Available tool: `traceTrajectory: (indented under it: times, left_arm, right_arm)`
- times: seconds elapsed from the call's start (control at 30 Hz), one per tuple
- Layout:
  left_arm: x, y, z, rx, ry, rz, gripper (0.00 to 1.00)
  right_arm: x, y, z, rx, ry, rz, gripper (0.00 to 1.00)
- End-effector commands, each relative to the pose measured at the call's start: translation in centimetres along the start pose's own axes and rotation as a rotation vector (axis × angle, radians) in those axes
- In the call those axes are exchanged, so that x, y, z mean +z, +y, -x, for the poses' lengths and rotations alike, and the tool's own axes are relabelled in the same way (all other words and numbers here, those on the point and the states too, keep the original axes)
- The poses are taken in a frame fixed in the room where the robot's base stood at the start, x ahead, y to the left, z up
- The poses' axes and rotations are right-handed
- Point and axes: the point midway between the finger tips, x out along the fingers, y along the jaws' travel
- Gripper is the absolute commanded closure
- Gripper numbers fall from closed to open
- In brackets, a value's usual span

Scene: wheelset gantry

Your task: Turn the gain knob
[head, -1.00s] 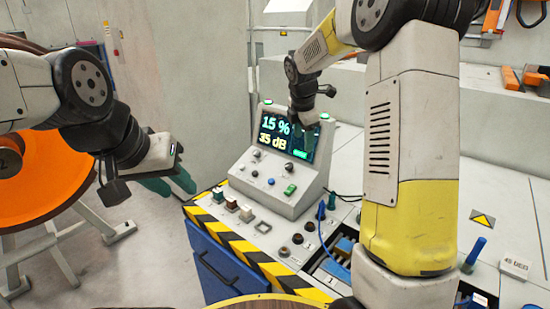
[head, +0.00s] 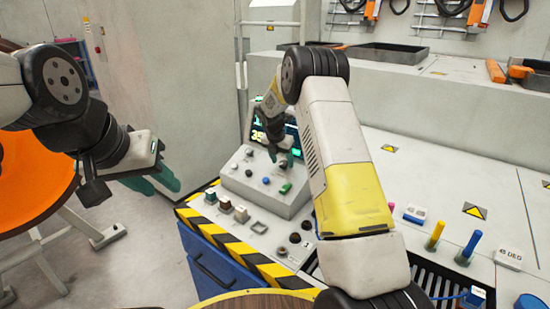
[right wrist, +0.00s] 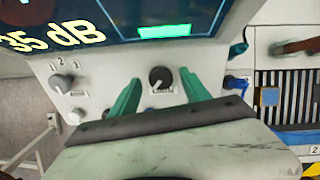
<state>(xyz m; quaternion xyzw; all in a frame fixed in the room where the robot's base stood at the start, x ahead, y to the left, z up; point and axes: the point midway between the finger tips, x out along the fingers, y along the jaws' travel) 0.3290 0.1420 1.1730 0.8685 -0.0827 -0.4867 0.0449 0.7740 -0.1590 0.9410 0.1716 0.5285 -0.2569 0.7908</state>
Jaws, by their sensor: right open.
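The console (head: 262,197) stands on the bench with a lit screen (right wrist: 110,18); the right wrist view shows "35 dB" on it. A black round knob (right wrist: 162,78) with a pale pointer mark sits on the panel below the screen; its label is too small to read. My right gripper (right wrist: 160,92) is open, with its green fingers on either side of this knob in the picture; contact cannot be seen. In the head view the right gripper (head: 283,155) is over the console's face. My left gripper (head: 172,178) hangs empty at the left, away from the console.
A grey selector knob (right wrist: 62,83) marked 1, 2, 3 sits left of the black knob. A green button (head: 285,188) and a blue button (head: 266,180) are lower on the panel. Coloured upright handles (head: 470,245) stand on the bench at right. An orange reel (head: 30,190) is at left.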

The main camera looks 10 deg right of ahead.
Motion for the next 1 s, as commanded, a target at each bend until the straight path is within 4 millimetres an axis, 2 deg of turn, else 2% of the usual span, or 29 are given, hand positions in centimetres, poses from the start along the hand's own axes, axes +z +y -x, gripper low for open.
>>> traceTrajectory:
  times: [0.1, 0.33, 0.37, 0.6, 0.63, 1.0]
  left_arm:
    - [0.00, 0.00, 0.00, 0.000, 0.000, 0.000, 0.64]
    - [0.00, 0.00, 0.00, 0.000, 0.000, 0.000, 0.64]
    - [0.00, 0.00, 0.00, 0.000, 0.000, 0.000, 0.64]
    - [0.00, 0.00, 0.00, 0.000, 0.000, 0.000, 0.64]
    - [0.00, 0.00, 0.00, 0.000, 0.000, 0.000, 0.64]
    - [0.00, 0.00, 0.00, 0.000, 0.000, 0.000, 0.64]
  right_arm:
    - [0.00, -0.03, -0.61, -0.001, 0.000, -0.001, 0.45]
    - [0.01, -0.04, -0.66, -0.001, 0.000, -0.001, 0.45]
    - [0.01, -0.04, -0.65, 0.000, 0.000, -0.001, 0.49]
    - [-0.01, -0.02, -0.63, 0.000, 0.000, -0.001, 0.96]
    - [-0.01, -0.02, -0.63, 0.000, 0.000, -0.001, 1.00]
    - [-0.04, 0.00, -0.59, 0.002, -0.004, -0.055, 1.00]
